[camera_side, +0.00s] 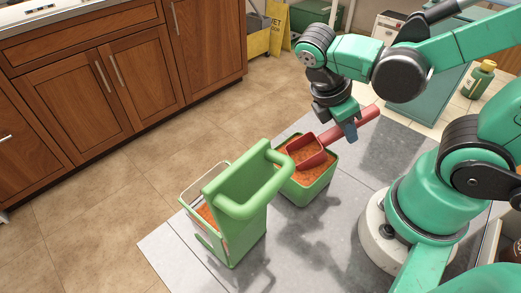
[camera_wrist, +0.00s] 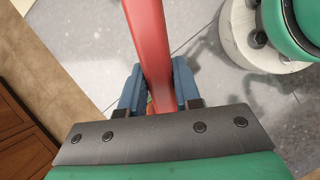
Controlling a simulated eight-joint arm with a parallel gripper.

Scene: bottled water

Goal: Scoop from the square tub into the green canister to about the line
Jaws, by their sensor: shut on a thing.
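My gripper (camera_side: 350,130) is shut on the handle of a red scoop (camera_side: 310,151); in the wrist view the red handle runs between the blue fingers (camera_wrist: 158,92). The scoop's bowl is at the square tub (camera_side: 318,193), a green tub holding orange granular material. Orange material shows in the bowl, but I cannot tell whether the bowl rests in the heap or just above it. The green canister (camera_side: 236,222) stands left of the tub, with a large handle on its tub side. Some orange material shows through its clear left part. Its line cannot be made out.
Both containers stand on a grey slab (camera_side: 166,245). Wooden cabinets (camera_side: 120,75) line the back left, with open tiled floor between. A yellow sign (camera_side: 276,25) and a bottle (camera_side: 479,79) stand farther back. The canister's tall handle rises close beside the tub.

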